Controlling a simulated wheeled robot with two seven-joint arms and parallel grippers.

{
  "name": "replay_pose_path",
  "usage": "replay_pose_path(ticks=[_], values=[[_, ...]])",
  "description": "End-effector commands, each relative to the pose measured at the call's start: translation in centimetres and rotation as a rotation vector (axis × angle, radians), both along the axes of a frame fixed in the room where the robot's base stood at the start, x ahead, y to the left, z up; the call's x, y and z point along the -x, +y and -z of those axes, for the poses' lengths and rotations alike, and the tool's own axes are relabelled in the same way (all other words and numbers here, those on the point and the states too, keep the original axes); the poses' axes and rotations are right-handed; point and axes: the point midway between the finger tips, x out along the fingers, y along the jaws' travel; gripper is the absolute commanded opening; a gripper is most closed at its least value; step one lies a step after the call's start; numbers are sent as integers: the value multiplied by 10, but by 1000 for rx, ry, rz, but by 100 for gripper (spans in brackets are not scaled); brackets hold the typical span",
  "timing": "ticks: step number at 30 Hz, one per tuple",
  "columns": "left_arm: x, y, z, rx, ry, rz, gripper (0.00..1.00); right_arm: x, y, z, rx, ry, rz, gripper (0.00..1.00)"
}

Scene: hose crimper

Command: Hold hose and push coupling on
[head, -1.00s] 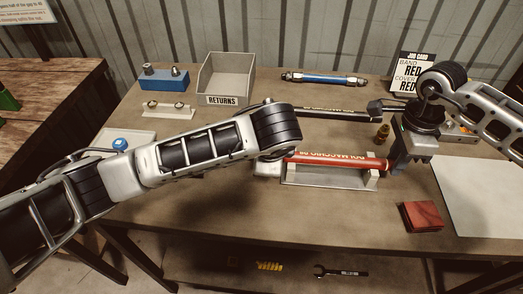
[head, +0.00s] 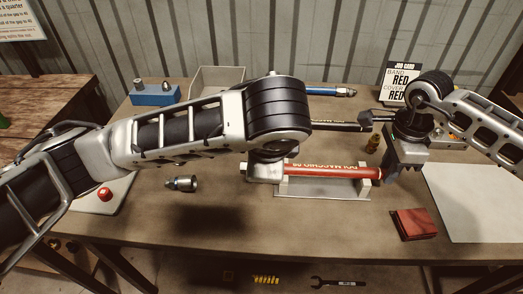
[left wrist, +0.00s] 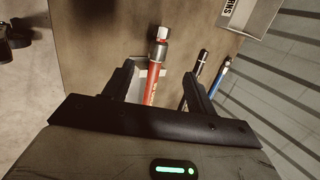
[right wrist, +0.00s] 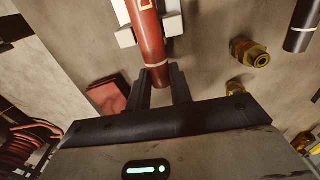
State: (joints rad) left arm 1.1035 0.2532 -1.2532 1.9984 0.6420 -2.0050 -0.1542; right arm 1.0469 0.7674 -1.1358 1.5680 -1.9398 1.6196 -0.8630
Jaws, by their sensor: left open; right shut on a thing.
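The red hose (head: 330,168) lies in a pale cradle (head: 322,190) on the bench. My right gripper (right wrist: 162,82) is shut on the hose's right end. My left gripper (left wrist: 158,78) is open over the left part of the hose. In the left wrist view the hose (left wrist: 153,85) runs between its spread fingers, with a silver fitting (left wrist: 162,32) at the far end. I cannot tell how far the fitting sits on the hose. A loose silver coupling (head: 181,183) lies on the bench left of the cradle. My left forearm hides part of the bench behind it.
A red block (head: 410,224) and a pale sheet (head: 475,200) lie at the right. Brass fittings (right wrist: 250,53) stand near the right gripper. A black hose (head: 335,124) and a blue hose (head: 330,90) lie behind. The bench in front of the cradle is clear.

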Motion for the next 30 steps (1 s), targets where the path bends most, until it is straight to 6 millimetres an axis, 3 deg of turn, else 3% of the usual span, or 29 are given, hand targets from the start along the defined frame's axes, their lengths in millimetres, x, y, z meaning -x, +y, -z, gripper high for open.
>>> replay_pose_path(ticks=[6, 18, 19, 21, 30], values=[[6, -1, -10, -1, 0, -2, 57, 0, 0, 0, -1, -2, 2, 0], [7, -1, -10, -1, 2, -2, 57, 0, 0, 0, -1, -1, 1, 0], [7, -1, -10, -1, 2, -2, 57, 0, 0, 0, -1, -1, 1, 27], [7, -1, -10, -1, 2, -2, 57, 0, 0, 0, 0, -1, 1, 46], [7, -1, -10, -1, 2, -2, 57, 0, 0, -1, 0, -1, 1, 47]])
